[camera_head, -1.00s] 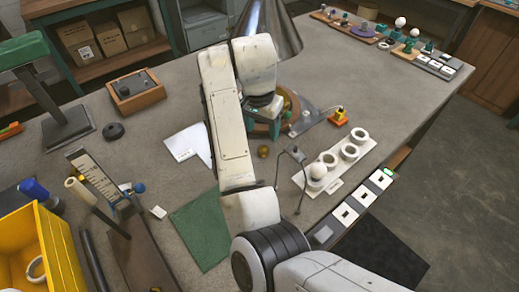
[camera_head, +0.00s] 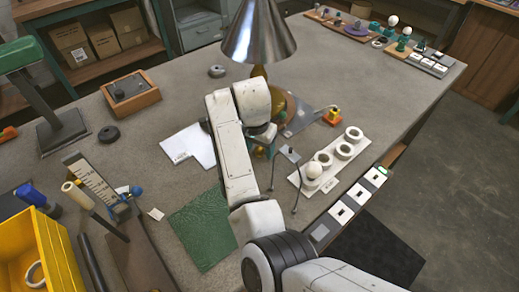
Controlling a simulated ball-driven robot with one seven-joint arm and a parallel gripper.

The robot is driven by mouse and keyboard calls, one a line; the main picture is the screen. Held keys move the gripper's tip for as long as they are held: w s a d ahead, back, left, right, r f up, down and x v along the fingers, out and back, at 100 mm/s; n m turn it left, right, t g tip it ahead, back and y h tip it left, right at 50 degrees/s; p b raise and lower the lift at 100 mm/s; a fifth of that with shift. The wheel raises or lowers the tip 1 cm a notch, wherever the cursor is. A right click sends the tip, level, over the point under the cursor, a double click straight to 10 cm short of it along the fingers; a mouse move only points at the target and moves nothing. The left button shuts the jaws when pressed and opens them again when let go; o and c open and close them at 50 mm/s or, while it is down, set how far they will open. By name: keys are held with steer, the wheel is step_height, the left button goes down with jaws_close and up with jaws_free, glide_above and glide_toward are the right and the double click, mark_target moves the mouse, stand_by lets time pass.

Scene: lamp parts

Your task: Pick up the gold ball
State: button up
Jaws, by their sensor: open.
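The gold ball (camera_head: 258,152) is on the grey workbench in the head view, showing only as a small patch, mostly hidden by my arm and gripper. My gripper (camera_head: 264,150) points down right at the ball's place, between my white arm link and a thin bent metal stand. The gripper is open; its fingertips are small and partly covered, so whether they touch the ball cannot be told.
A lamp with a metal shade (camera_head: 259,32) stands behind my arm. A white tray with rings and a white ball (camera_head: 313,169) is to the right. A green mat (camera_head: 200,228) and white paper (camera_head: 188,146) lie left. A yellow bin (camera_head: 55,262) is at lower left.

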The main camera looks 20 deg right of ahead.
steer(key=c, duration=1.1)
